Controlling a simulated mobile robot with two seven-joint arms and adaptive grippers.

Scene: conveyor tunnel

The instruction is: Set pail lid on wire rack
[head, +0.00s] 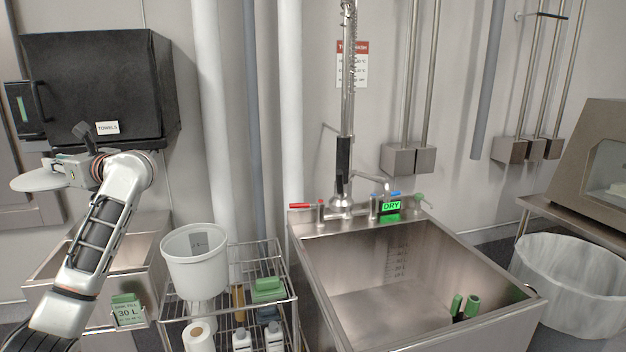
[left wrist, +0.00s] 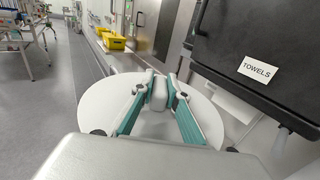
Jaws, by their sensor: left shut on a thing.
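The pail lid (head: 32,182) is a flat white disc. My left gripper (head: 70,171) is shut on it and holds it in the air at the far left, in front of the black towel box. In the left wrist view the lid (left wrist: 105,105) spreads out around the green-sided fingers (left wrist: 163,92), which close on its raised middle part. The wire rack (head: 272,245) stands low in the middle left of the head view, to the right of and below the lid. My right gripper does not show.
A white pail (head: 196,262) stands on the rack's left side, with a green item (head: 268,288) to its right. Below are a paper roll and bottles. A steel sink (head: 400,290) adjoins on the right. The towel box (head: 100,85) hangs close to my left gripper.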

